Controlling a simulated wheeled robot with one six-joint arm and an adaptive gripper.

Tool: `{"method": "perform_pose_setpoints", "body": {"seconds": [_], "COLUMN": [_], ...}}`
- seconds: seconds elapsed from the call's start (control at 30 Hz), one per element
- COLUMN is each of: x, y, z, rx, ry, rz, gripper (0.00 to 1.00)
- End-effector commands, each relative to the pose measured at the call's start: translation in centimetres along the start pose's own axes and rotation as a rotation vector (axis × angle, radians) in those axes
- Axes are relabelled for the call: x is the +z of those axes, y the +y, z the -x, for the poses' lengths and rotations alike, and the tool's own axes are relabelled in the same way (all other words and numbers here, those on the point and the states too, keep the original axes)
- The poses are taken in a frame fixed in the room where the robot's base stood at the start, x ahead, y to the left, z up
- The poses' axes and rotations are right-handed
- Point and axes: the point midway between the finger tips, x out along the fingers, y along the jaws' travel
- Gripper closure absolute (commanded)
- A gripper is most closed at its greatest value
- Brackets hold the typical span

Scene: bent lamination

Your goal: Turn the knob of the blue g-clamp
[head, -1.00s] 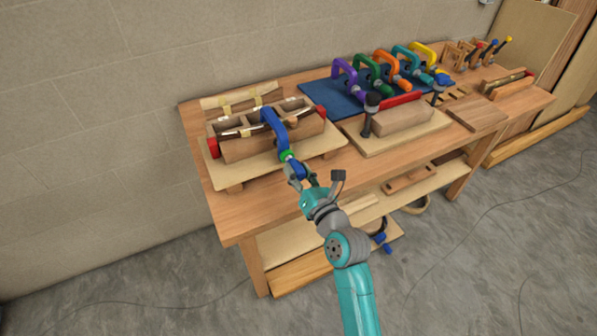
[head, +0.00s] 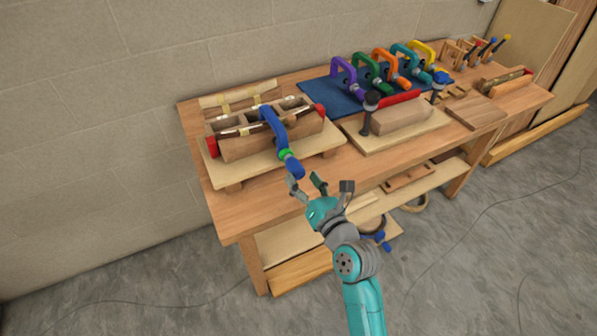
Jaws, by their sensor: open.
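The blue g-clamp (head: 275,128) sits over the wooden form with the bent lamination (head: 245,145) at the left of the bench. Its screw points down toward the front, with a green collar (head: 285,154) and a blue knob (head: 294,170) at the end. My gripper (head: 306,184) is open, just in front of and below the knob. Its fingers are spread and nothing is between them. One finger is close to the knob's lower end; I cannot tell whether it touches.
The form stands on a pale board (head: 325,143) on the workbench (head: 230,208). Purple, green, orange, teal and yellow clamps stand on a blue mat (head: 320,92) behind. A dark upright clamp (head: 367,115) stands right of the form.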

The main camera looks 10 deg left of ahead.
Motion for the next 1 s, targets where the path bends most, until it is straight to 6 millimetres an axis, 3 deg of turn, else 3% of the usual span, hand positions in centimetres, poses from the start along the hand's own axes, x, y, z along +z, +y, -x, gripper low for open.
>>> {"method": "perform_pose_setpoints", "body": {"seconds": [0.2,0.4,0.6,1.0], "x": [-0.1,-0.1,-0.1,0.0], "y": [-0.1,-0.1,0.0,0.0], "z": [4.5,7.2,8.2,8.3], "rx": [-0.002,-0.001,0.000,0.001], "ry": [0.002,0.001,0.001,0.001], "rz": [-0.002,-0.002,-0.001,0.023], "gripper": [0.36,0.36,0.36,0.36]}}
